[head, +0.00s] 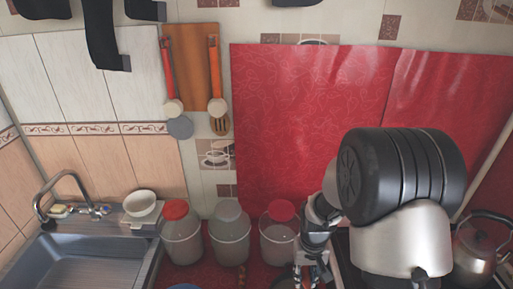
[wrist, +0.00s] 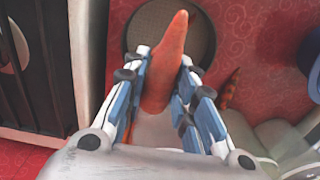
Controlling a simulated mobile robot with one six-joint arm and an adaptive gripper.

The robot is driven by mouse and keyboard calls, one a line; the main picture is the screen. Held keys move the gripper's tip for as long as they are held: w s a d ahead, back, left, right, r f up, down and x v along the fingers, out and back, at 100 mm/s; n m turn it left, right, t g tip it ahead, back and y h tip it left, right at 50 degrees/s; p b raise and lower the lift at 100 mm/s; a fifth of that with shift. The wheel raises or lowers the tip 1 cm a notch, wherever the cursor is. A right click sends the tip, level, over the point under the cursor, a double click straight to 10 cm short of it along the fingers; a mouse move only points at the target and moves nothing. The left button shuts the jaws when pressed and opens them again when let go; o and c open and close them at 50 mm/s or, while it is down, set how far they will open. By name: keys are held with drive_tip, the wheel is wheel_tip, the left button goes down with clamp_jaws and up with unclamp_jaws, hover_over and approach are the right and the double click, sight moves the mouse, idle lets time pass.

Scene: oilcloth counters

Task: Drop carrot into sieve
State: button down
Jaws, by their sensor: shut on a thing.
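In the wrist view an orange carrot (wrist: 164,70) is between the two fingers of my gripper (wrist: 166,85), which is shut on it. Its tapered end points up the picture. The round, dark mesh sieve (wrist: 202,40) lies beyond it on the red counter, and the carrot's tip overlaps the sieve in this view. I cannot tell the height between them.
A second orange, carrot-like piece (wrist: 232,88) lies on the counter right of the sieve. A blue rounded thing (wrist: 310,50) is at the right edge. The dark stove grate (wrist: 35,70) is left. Jars with red and grey lids (head: 229,240) stand left of my arm.

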drive_tip(key=shift+d+f, duration=0.1)
drive_tip(key=shift+f, duration=0.05)
drive_tip(key=shift+f+b, duration=0.55)
drive_tip(key=shift+f, duration=0.05)
wheel_tip(320, 180, down, 5)
drive_tip(key=b, duration=0.3)
drive_tip(key=shift+r, duration=0.2)
drive_tip(key=c, duration=1.2)
unclamp_jaws()
drive_tip(key=shift+c, duration=0.2)
drive_tip(key=shift+r, duration=0.1)
